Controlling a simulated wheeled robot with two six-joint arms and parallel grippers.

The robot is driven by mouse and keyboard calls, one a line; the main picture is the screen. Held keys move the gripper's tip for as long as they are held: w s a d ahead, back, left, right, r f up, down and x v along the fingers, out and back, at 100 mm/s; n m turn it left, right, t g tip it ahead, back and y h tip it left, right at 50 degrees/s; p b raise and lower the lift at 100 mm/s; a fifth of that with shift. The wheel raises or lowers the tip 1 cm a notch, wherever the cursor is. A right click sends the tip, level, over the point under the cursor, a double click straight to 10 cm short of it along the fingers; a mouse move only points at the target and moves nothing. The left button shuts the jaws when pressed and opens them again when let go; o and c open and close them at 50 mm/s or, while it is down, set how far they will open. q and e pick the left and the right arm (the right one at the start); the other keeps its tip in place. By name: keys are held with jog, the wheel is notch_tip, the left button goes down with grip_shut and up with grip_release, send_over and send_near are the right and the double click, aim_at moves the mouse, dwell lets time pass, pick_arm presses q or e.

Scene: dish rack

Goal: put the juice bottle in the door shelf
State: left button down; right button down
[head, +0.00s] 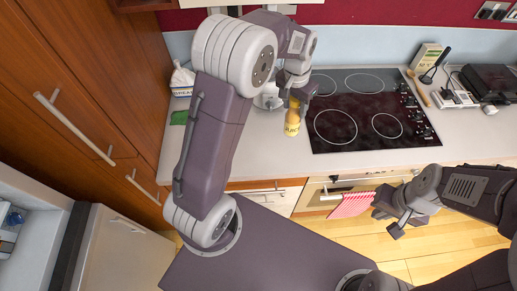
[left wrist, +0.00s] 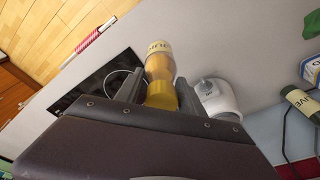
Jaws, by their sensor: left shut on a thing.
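The juice bottle (head: 292,123) is yellow-orange with a pale label and stands upright on the counter, left of the hob. My left gripper (head: 296,98) reaches down from above and is shut on the bottle's top. In the left wrist view the bottle (left wrist: 160,66) with its yellow cap lies between the two fingers. My right gripper (head: 388,217) hangs empty in front of the oven, its fingers apart. An open white fridge (head: 40,192) shows at the lower left with a few items inside; I cannot make out a door shelf clearly.
A white kettle (left wrist: 217,98) stands close beside the bottle. The black hob (head: 365,112) is to its right. Tall wooden cabinets (head: 70,85) line the left side.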

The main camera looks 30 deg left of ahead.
pick_arm(q)
jog(key=s+a+f+p, duration=0.2)
jog(key=s+a+f, duration=0.4)
jog(key=a+f, duration=0.4)
jog(key=shift+s+f+p, duration=0.15)
jog(key=shift+f+p, duration=0.2)
jog(key=shift+f, duration=0.1)
jog(key=c, duration=0.7)
grip_release()
jog(key=shift+s+r, duration=0.1)
